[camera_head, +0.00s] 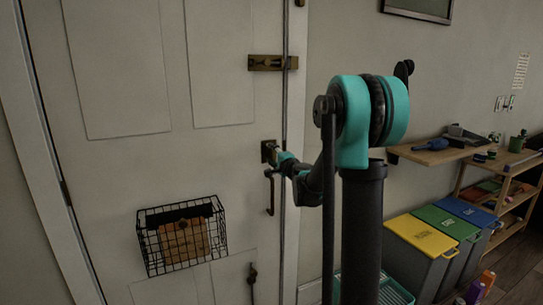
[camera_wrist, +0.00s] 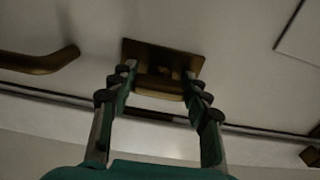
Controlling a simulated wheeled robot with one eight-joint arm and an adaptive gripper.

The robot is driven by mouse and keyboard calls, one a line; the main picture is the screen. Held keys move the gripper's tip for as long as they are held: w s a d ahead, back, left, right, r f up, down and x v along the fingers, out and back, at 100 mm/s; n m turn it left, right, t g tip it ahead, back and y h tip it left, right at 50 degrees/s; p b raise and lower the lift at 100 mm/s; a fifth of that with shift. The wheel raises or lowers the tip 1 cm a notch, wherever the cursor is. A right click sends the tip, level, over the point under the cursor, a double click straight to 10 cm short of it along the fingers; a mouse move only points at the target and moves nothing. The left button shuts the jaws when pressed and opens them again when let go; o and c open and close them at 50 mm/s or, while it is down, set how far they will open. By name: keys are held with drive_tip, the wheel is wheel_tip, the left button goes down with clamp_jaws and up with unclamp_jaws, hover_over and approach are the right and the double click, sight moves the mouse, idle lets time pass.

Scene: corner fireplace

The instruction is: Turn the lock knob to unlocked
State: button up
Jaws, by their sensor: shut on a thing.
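The lock's dark brass plate (camera_head: 265,147) is on the white door, just above the door handle and near the door's right edge. In the wrist view the plate (camera_wrist: 150,50) is at top centre. The lock knob (camera_wrist: 160,88) stands out from it, lying across the picture between the fingertips. My gripper (camera_wrist: 161,74) is shut on the knob, one finger on each side. In the head view my gripper (camera_head: 275,155) reaches the plate from the right and hides the knob. I cannot tell whether the lock is locked.
The dark door handle (camera_head: 270,192) hangs just below the lock, close to my gripper. A brass latch (camera_head: 266,63) is higher up. A wire basket (camera_head: 181,237) hangs on the door. Colored bins (camera_head: 421,235) and a shelf (camera_head: 436,154) stand at right.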

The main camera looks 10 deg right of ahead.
drive_tip(key=o, duration=1.2)
drive_tip(key=shift+c, duration=0.2)
drive_tip(key=v, duration=1.2)
drive_tip(key=shift+s, duration=0.1)
drive_tip(key=s+a+f+n+g, duration=0.4)
drive_tip(key=s+f+n, duration=0.1)
drive_tip(key=s+f, duration=0.25)
drive_tip(key=s+a+f+n+g, duration=0.35)
drive_tip(key=s+f+n, duration=0.2)
drive_tip(key=s, duration=0.35)
drive_tip(key=s+d+f+n+g+h, duration=0.2)
drive_tip(key=s+d+f, duration=0.3)
drive_tip(key=s, duration=0.3)
drive_tip(key=s+d+f+n+g+h, duration=0.1)
drive_tip(key=s+d+f+g+h, duration=0.2)
drive_tip(key=s+d+f, duration=0.2)
drive_tip(key=s+f, duration=0.3)
drive_tip(key=shift+s+n+h, duration=0.3)
drive_tip(key=shift+s+n, duration=0.05)
